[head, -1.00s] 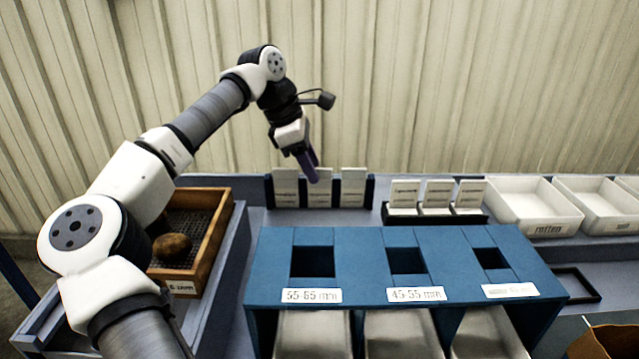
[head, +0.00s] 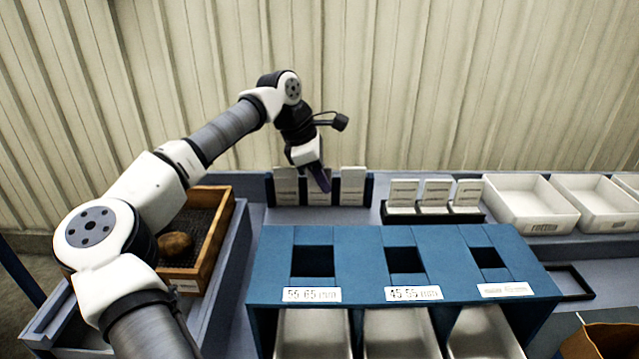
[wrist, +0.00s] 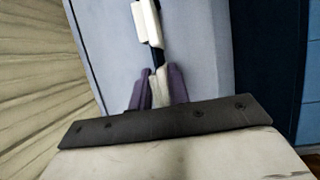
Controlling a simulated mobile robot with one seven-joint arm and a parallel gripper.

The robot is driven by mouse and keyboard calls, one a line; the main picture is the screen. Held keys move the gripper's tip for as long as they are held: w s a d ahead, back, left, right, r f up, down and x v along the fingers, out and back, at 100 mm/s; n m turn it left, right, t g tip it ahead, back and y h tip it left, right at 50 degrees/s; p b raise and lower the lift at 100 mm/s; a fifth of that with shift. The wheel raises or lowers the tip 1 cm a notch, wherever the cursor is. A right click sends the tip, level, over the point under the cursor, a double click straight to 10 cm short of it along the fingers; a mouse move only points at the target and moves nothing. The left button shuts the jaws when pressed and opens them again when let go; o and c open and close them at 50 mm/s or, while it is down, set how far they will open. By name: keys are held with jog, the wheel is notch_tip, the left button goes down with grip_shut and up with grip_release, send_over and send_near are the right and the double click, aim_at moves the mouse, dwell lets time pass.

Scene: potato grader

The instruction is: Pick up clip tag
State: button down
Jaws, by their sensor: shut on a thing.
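My gripper (head: 320,178) is at the left tag rack (head: 369,190), its purple fingers pointing down in front of the middle tag (head: 317,197), which they partly hide. In the wrist view my gripper (wrist: 157,80) has its two purple fingers close together, with a narrow pale piece (wrist: 160,92) between them. It looks like a white clip tag seen on edge. Beyond the fingertips another white tag (wrist: 147,22) shows by the dark rack. In the head view a left tag (head: 286,182) and a right tag (head: 353,182) stand either side of the fingers.
A second rack (head: 432,216) with several white cards stands to the right, then white bins (head: 532,227). The blue grader (head: 365,265) with square openings lies in front. A wooden box (head: 222,232) with a potato (head: 175,245) is at left. A corrugated wall is behind.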

jog(key=shift+r, duration=0.1)
jog(key=r, duration=0.4)
jog(key=r+b, duration=0.1)
jog(key=r, duration=0.7)
jog(key=shift+s+b, duration=0.3)
jog(key=shift+s, duration=0.05)
jog(key=s+a+b, duration=0.2)
jog(key=a, duration=1.2)
jog(key=shift+d+f, duration=0.1)
